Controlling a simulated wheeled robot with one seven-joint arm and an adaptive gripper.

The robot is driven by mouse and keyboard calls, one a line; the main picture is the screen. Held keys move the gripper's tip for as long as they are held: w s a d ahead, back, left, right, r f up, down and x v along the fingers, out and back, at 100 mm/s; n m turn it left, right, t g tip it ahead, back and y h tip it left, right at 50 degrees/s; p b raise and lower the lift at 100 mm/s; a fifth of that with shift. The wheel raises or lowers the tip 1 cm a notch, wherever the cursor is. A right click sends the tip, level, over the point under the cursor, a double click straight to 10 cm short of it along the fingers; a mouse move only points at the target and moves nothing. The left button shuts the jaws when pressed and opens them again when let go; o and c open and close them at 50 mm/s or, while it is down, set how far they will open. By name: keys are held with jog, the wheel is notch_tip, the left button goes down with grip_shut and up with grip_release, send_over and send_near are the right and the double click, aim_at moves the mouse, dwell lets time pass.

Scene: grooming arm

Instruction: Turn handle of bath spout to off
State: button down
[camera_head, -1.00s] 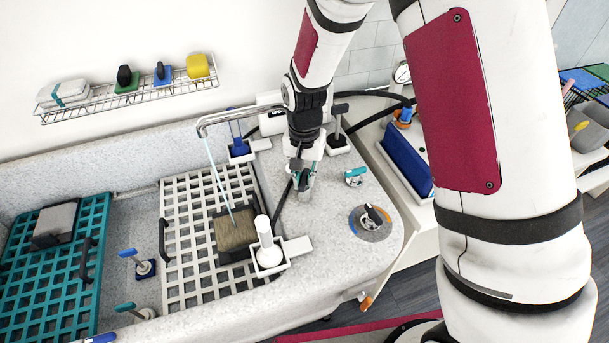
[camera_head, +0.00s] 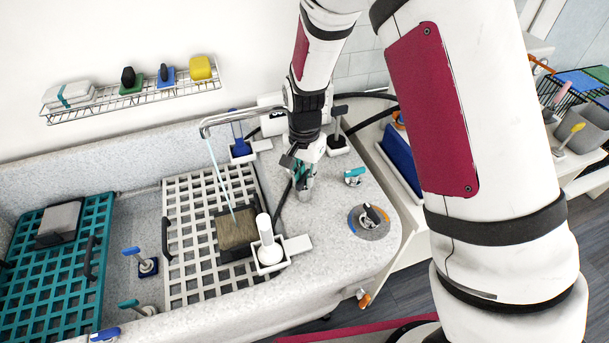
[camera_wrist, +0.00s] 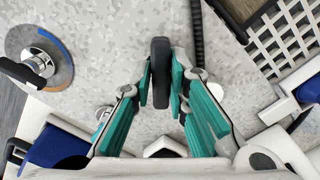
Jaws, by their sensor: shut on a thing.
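The metal bath spout (camera_head: 250,112) reaches out over the tub from behind my arm. A thin pale blue stream of water (camera_head: 222,180) runs from its tip onto a brown block on the white grate. My gripper (camera_head: 303,184) is on the tub's speckled ledge near the spout's base and largely covers what it holds in the head view. In the wrist view, the teal fingers of my gripper (camera_wrist: 161,82) are shut on a black lever handle (camera_wrist: 160,60), one finger on each side. The handle's base is hidden.
A round dial with a blue and orange ring (camera_head: 370,222) and a small teal-topped lever (camera_head: 354,176) stand to the right. A white bottle in a holder (camera_head: 268,245) stands in front. A black hose (camera_wrist: 198,40) runs close beside the fingers.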

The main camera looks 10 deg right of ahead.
jog(key=shift+a+m+p, duration=0.15)
jog(key=shift+m+p, duration=0.15)
jog(key=shift+m, duration=0.8)
jog(key=shift+m+p, duration=0.35)
jog(key=shift+m, duration=1.05)
jog(key=shift+m+p, duration=0.35)
jog(key=shift+m, duration=1.05)
jog(key=c, duration=1.5)
grip_release()
